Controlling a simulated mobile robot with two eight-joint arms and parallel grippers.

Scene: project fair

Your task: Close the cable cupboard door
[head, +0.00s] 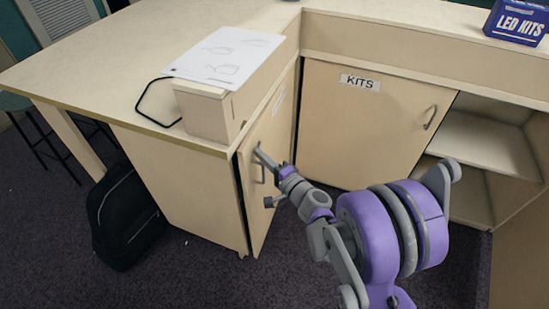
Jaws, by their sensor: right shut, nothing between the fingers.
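The cable cupboard door (278,140) is the narrow cream door left of the inner corner, seen at a steep angle. A dark gap shows along its left edge, so it looks slightly ajar. It has a grey handle (259,172) near that edge and a small white label (279,98) too slanted to read. My right gripper (266,160) is shut and empty, its tip at the door's face by the handle. I cannot tell whether it touches the door or handle. My left gripper is not in view.
The KITS door (352,125) is closed, with open shelves (475,145) to its right. A box with a paper (225,55) sits on the counter above the cable door. A black backpack (125,215) leans at left. Dark carpet (215,280) in front is clear.

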